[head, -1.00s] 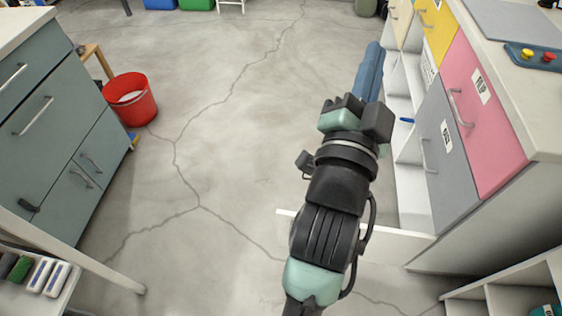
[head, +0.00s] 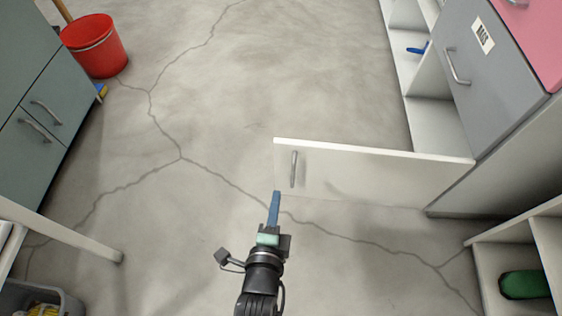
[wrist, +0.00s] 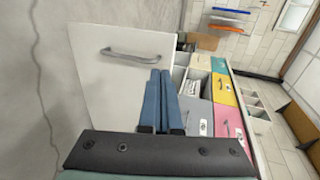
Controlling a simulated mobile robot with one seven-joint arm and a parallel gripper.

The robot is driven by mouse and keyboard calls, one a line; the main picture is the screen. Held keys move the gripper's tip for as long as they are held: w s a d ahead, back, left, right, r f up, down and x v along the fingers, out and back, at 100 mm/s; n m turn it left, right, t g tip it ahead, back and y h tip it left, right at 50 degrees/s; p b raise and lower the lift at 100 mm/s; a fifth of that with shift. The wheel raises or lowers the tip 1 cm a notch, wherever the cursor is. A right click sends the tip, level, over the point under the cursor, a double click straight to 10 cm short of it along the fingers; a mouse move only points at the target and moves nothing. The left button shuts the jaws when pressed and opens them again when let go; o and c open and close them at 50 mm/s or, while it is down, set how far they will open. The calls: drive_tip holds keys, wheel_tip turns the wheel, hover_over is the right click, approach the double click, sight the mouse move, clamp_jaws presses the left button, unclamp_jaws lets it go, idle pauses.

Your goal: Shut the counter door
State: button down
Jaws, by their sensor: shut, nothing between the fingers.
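The counter door (head: 375,175) is a white panel with a metal bar handle (head: 294,169). It stands swung open, jutting left from the counter (head: 505,60) at the right of the head view. My gripper (head: 276,195) is in front of the door's free end, just below and left of the handle in the head view. Its blue fingers are together and empty. In the wrist view the door (wrist: 105,85) fills the left middle, with the fingers (wrist: 160,75) over its right part. I cannot tell whether they touch it.
A red bucket (head: 93,45) stands by the teal cabinet (head: 30,95) at the left. Open shelves (head: 435,125) lie behind the door. A low shelf unit (head: 510,255) with a green item (head: 525,284) is at the lower right. The floor between is clear.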

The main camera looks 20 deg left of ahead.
drive_tip(key=b, duration=0.6)
approach(284, 148)
drive_tip(key=x, duration=0.5)
drive_tip(key=shift+f, duration=0.35)
drive_tip(key=shift+w+r, duration=0.1)
drive_tip(key=shift+w, duration=0.55)
drive_tip(key=shift+a+b, duration=0.1)
drive_tip(key=shift+b, duration=0.2)
